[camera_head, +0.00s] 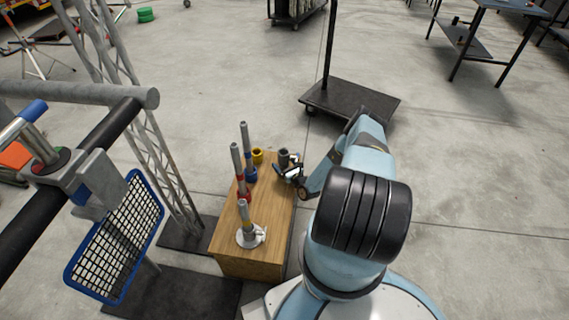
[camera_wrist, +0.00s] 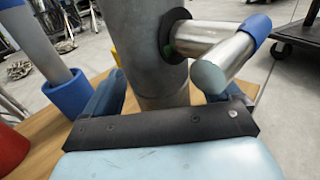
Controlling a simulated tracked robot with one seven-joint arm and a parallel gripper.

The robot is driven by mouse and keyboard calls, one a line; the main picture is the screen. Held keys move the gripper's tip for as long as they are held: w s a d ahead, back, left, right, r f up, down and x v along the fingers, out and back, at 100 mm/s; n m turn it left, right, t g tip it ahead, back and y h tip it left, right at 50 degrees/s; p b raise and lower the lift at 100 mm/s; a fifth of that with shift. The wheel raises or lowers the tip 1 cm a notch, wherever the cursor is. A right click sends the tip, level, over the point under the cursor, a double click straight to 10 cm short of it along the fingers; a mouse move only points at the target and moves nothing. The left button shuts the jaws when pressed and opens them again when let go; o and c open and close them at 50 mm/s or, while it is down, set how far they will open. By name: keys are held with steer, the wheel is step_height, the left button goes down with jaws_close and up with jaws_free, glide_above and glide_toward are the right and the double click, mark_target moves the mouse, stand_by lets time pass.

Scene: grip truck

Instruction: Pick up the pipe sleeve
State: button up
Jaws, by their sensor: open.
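A grey upright cylinder with a metal side stub (camera_wrist: 145,50), apparently the pipe sleeve, fills the middle of the wrist view. The stub points right, with a blue band and a grey end cap. In the head view its dark grey top (camera_head: 284,156) shows at the far right of the wooden box. My gripper (camera_wrist: 165,88) is open, its fingers on either side of the cylinder's lower part. I cannot tell whether they touch it. In the head view my gripper (camera_head: 291,172) is at the box's far right edge, partly hidden by my arm.
On the wooden box (camera_head: 235,266) stand grey pipes in blue (camera_head: 251,175), red (camera_head: 243,194) and white (camera_head: 251,237) bases, plus a yellow cup (camera_head: 257,156). A truss and a blue-framed mesh panel (camera_head: 118,235) stand left. A dark trolley (camera_head: 350,101) stands beyond the box.

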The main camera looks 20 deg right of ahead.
steer(key=shift+c, duration=0.4)
steer(key=c, duration=1.4)
steer(key=shift+c, duration=0.3)
steer(key=shift+r, duration=0.1)
